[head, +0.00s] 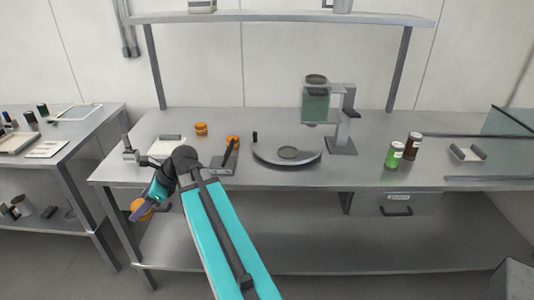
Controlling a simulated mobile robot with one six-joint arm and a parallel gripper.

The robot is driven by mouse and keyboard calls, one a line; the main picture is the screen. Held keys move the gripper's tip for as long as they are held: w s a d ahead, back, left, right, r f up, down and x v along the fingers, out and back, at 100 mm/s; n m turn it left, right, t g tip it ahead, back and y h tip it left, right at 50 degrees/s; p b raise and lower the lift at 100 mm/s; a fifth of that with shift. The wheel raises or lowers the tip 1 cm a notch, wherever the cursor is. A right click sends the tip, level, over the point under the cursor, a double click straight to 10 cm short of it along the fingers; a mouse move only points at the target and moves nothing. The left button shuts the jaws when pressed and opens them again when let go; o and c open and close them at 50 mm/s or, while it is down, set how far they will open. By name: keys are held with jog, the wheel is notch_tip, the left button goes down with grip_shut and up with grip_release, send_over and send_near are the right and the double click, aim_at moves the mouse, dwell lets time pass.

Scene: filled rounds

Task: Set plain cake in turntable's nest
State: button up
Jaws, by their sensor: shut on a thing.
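My gripper (147,208) is at the lower left, in front of the table's front edge and below its top. It is shut on an orange round cake (138,207), partly hidden by the fingers; whether its top is plain I cannot tell. The turntable (268,157) is a grey disc in the middle of the table. Its round nest (288,152) looks empty. The gripper and cake are well to the left of the turntable, apart from it.
Two more orange rounds (201,128) (232,140) are on the table, the nearer beside a grey device (222,166). A dispenser (315,104) stands behind the turntable. Green (394,157) and brown (412,147) bottles and a small tray (466,153) stand right.

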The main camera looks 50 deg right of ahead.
jog(key=s+d+r+m+t+h, duration=0.1)
jog(key=s+d+m, duration=0.15)
jog(key=d, duration=0.65)
jog(key=s+d+r+m+h, duration=0.1)
jog(key=s+d, duration=0.2)
jog(key=d, duration=0.5)
jog(key=s+d+r+m+t+h, duration=0.1)
jog(key=s+d+m+h, duration=0.15)
jog(key=d, duration=0.65)
jog(key=s+d+r+m+h, duration=0.1)
jog(key=s+d+m, duration=0.1)
jog(key=s+d, duration=0.8)
jog(key=s+d+r+m+h+p, duration=0.1)
jog(key=s+d+m+h, duration=0.1)
jog(key=s+d, duration=0.8)
jog(key=shift+s+d+r, duration=0.15)
jog(key=shift+s+r, duration=0.1)
jog(key=shift+w+d, duration=0.1)
jog(key=p, duration=0.4)
send_over(288, 153)
jog(key=shift+f, duration=0.65)
jog(key=shift+w+d+f, duration=0.1)
jog(key=shift+w, duration=0.05)
jog(key=shift+f, duration=0.1)
